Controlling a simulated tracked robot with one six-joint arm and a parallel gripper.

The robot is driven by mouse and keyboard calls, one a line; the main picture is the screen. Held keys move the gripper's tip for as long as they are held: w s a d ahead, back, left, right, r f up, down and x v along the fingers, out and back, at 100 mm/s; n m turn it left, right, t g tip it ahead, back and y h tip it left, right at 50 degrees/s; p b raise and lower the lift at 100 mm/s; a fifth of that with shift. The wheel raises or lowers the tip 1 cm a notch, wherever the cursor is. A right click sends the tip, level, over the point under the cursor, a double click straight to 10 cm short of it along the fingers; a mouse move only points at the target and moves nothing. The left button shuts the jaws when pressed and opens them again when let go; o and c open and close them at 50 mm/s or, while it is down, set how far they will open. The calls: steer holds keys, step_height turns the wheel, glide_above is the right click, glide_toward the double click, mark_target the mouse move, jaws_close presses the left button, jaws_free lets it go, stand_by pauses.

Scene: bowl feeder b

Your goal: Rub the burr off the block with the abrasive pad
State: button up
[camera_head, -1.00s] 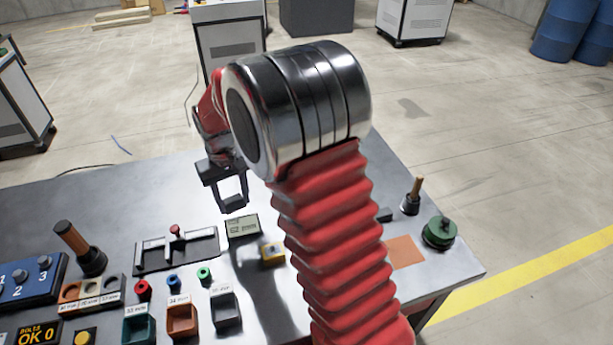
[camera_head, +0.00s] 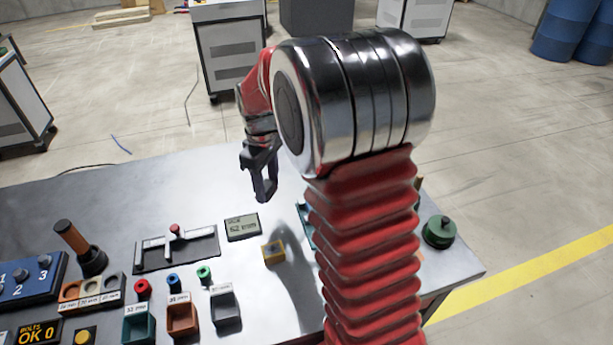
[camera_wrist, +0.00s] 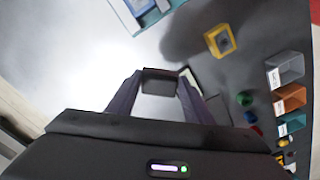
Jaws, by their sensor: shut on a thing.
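My gripper (camera_head: 264,190) is shut on a dark grey, flat-ended piece, which looks like the abrasive pad (camera_wrist: 160,82). It is held above the bare table, and its working face is hidden. A teal fixture (camera_head: 305,226) stands on the table to the lower right of my gripper, partly hidden by my arm. In the wrist view the fixture (camera_wrist: 150,16) is at the top edge, cut off, with a small grey block (camera_wrist: 138,5) in it. I cannot make out a burr on the block. The held piece is apart from the fixture.
A yellow block (camera_head: 273,253) with a grey centre lies left of the fixture. A display (camera_head: 242,227), a caliper-like gauge (camera_head: 176,247) and several open bins (camera_head: 181,319) are further left. A green knobbed object (camera_head: 439,232) stands right. The table beneath my gripper is clear.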

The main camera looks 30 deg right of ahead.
steer(key=s+d+r+n, duration=0.3)
steer(key=s+d+n, duration=0.3)
steer(key=d+n, duration=0.2)
steer(key=shift+d+r, duration=0.2)
steer(key=shift+r, duration=0.1)
steer(key=shift+f, duration=0.1)
